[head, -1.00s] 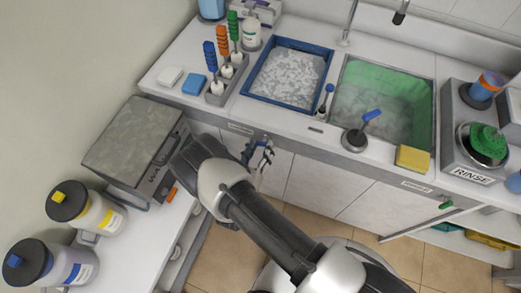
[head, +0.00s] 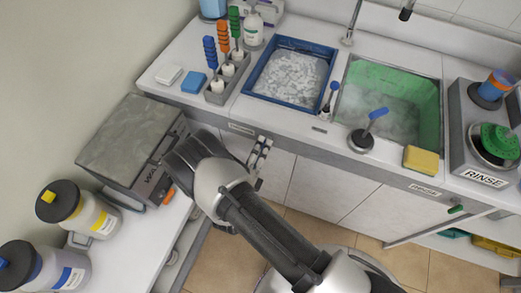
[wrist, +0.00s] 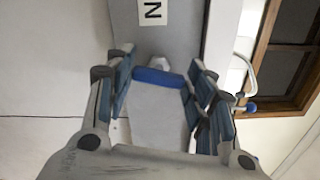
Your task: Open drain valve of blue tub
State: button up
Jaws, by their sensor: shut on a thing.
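The blue tub (head: 280,105) is set into the counter on the left and holds whitish, foamy liquid. Its drain valve has a blue handle (wrist: 158,77), seen between my gripper's fingers in the wrist view, below the grey counter front. My gripper (wrist: 156,85) is shut on this handle, with the blue-padded fingers on either side of it. In the head view my gripper (head: 261,153) is at the cabinet front just below the tub. There the handle is hidden by my fingers, and the valve's flow state cannot be told.
The green tub (head: 441,110) stands to the right, with a plunger (head: 362,140) and a yellow sponge (head: 421,160) at its front edge. A green valve handle (head: 456,209) sits below the counter. A grey box-shaped machine (head: 128,148) and jugs stand at left, near my arm.

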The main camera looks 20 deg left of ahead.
jog(key=shift+f+n, duration=0.1)
jog(key=shift+n, duration=1.5)
jog(key=o, duration=1.1)
jog(key=shift+c, duration=0.2)
jog(key=s, duration=1.2)
jog(key=shift+a, duration=0.45)
